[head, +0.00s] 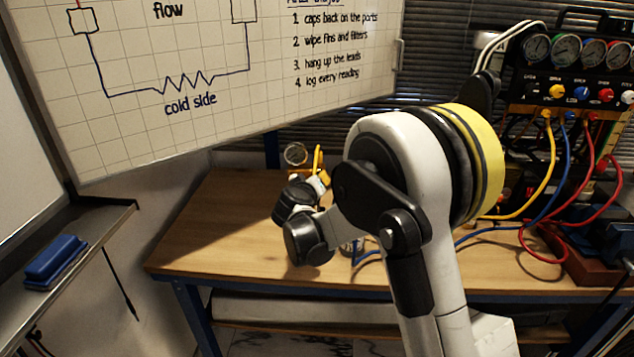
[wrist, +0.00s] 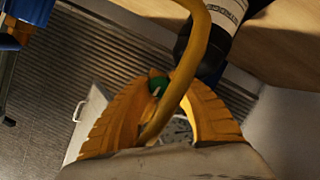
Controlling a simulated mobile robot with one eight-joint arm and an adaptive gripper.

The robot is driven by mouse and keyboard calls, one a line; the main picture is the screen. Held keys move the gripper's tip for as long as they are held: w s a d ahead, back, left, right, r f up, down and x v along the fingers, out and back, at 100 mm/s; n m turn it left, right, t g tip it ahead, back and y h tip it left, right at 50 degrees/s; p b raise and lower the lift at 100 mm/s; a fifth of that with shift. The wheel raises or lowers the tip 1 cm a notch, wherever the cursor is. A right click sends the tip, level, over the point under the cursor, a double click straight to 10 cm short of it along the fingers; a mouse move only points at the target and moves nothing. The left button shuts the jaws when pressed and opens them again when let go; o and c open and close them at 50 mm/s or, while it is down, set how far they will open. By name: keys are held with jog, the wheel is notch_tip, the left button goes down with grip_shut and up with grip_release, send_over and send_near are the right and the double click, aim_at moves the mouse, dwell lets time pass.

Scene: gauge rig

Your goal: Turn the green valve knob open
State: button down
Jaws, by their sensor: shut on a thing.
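The green valve knob (wrist: 158,86) shows as a small green patch with a pale mark in the wrist view, between the tips of my yellow ridged fingers. My gripper (wrist: 172,90) is shut on it. A yellow hose (wrist: 197,50) crosses in front of the fingers and hides part of the knob and the grip. In the head view my gripper (head: 321,180) is small, over the back left part of the workbench, beside a round gauge (head: 295,153). The knob cannot be made out there, and its turn angle is unclear.
The wooden workbench (head: 220,215) has bare room at its left. A panel of gauges (head: 566,50) with coloured hoses stands at the right. A dark bottle with a white label (wrist: 224,12) is close to my fingers. A whiteboard (head: 190,130) hangs at the left.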

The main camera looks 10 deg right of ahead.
jog(key=shift+n+h, duration=0.4)
jog(key=shift+n, duration=0.2)
jog(key=c, duration=1.2)
grip_release()
jog(key=shift+d, duration=0.1)
jog(key=shift+s, duration=0.1)
jog(key=v, duration=1.1)
jog(key=shift+s+a, duration=0.3)
jog(key=shift+d+r, duration=0.1)
